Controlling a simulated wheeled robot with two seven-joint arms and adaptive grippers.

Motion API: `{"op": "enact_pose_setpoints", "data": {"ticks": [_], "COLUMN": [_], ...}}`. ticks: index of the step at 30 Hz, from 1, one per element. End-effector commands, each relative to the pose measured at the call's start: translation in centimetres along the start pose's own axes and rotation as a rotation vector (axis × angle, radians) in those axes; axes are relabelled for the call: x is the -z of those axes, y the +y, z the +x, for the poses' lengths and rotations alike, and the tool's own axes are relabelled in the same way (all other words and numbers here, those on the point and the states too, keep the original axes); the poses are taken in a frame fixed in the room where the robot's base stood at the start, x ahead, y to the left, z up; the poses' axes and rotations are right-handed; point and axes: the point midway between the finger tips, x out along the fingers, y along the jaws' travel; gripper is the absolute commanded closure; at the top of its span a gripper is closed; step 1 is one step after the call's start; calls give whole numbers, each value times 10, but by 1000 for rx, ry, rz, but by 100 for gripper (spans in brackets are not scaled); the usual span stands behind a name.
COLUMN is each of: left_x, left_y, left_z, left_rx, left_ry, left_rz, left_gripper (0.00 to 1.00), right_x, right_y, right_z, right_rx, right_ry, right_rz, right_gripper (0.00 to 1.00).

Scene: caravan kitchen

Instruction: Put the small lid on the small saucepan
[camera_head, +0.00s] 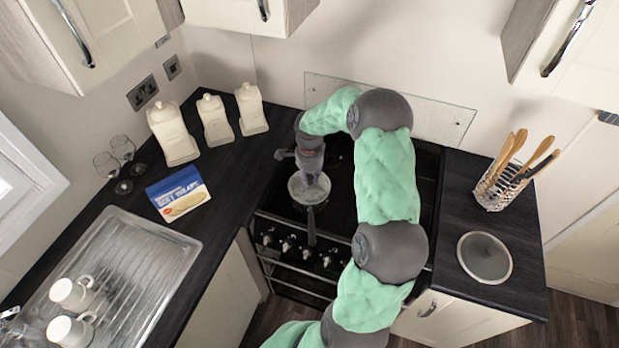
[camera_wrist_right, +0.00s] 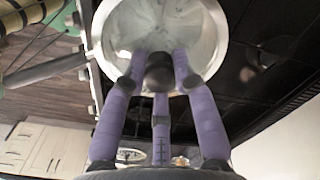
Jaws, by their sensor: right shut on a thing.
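The small saucepan (camera_head: 296,198) stands on the dark hob, its handle pointing toward the front edge. My right gripper (camera_head: 311,179) is directly above it, pointing down. In the right wrist view, the right gripper (camera_wrist_right: 160,75) is shut on the dark knob of the small lid (camera_wrist_right: 128,35). The pale round lid lies across the mouth of the saucepan, whose handle (camera_wrist_right: 45,71) shows at the left. I cannot tell whether the lid rests fully on the rim or hovers just over it. My left gripper is out of view.
Another, larger-looking lid (camera_head: 484,258) lies on the right counter, near a wire utensil holder (camera_head: 494,194). Mugs (camera_head: 72,293) stand on the steel drainer.

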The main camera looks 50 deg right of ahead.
Motion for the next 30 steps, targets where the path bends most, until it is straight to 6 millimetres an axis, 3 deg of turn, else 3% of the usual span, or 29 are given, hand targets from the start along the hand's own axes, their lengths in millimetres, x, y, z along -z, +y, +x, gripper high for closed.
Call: {"op": "enact_pose_setpoints", "data": {"ticks": [17, 18, 19, 20, 30], "left_x": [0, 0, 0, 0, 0], "left_y": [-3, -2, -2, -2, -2], "left_z": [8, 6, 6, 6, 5], "left_rx": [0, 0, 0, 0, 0], "left_ry": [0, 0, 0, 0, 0], "left_rz": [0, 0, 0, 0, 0], "left_gripper": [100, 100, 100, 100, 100], "right_x": [0, 0, 0, 0, 0], "right_y": [-1, 0, 0, 0, 0], "right_z": [12, 11, 11, 10, 10], "right_rx": [4, 3, 3, 3, 2], "right_ry": [1, 0, 0, 0, 0], "right_rz": [1, 1, 1, 1, 1], "right_gripper": [100, 61, 52, 48, 48]}}
